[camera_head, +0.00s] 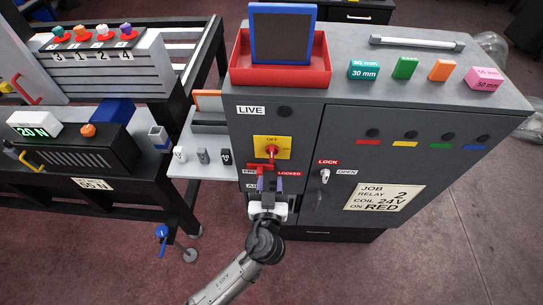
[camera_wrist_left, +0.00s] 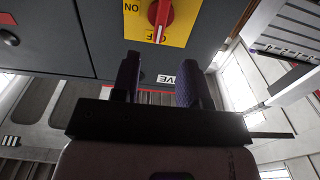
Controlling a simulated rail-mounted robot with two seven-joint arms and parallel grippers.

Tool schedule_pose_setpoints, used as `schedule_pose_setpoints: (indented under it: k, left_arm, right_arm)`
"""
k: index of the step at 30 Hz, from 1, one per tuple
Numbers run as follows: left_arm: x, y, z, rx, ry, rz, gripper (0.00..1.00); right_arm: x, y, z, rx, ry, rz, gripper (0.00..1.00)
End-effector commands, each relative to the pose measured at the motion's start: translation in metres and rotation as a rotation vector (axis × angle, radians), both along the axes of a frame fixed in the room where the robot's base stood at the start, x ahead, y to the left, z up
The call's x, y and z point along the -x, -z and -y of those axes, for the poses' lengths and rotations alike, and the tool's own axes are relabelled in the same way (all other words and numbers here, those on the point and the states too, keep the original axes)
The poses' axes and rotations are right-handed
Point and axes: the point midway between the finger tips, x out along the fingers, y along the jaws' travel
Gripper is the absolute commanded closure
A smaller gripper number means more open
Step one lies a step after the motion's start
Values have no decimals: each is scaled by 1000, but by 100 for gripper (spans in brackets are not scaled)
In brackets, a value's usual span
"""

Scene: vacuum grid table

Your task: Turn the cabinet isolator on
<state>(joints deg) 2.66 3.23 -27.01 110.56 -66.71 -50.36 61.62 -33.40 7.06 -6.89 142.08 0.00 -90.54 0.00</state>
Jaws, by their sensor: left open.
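The cabinet isolator is a red rotary knob on a yellow plate (camera_head: 261,141) on the grey cabinet's front. OFF is printed at the plate's top and ON at its right side. In the wrist view the isolator knob (camera_wrist_left: 158,12) shows upside down at the top edge, its white mark pointing toward OFF. My left gripper (camera_head: 270,184) is below the isolator, in front of the cabinet face. In the wrist view its two fingers (camera_wrist_left: 163,78) are apart with nothing between them, and the knob lies beyond them, apart from the tips. My right gripper is out of view.
A key switch (camera_head: 324,175) marked LOCK and OPEN is on the door to the right. A red tray (camera_head: 300,78) and several coloured blocks are on the cabinet top. A shelf (camera_head: 195,166) with small pieces juts out left of the cabinet.

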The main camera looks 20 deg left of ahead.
Motion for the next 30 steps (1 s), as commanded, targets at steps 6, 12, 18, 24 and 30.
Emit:
schedule_pose_setpoints:
  k: [6,12,18,24,30]
  left_arm:
    - [-39,-2,-13,-4,0,1,60]
    - [-65,-1,-21,-3,0,0,60]
    - [-78,0,-26,-3,0,-2,60]
    - [-82,0,-27,-2,0,-2,60]
    - [-82,0,-27,-2,0,-2,60]
  right_arm:
    - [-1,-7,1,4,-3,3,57]
    - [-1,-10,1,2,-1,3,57]
    - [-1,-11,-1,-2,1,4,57]
    - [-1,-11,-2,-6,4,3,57]
    - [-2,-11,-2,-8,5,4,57]
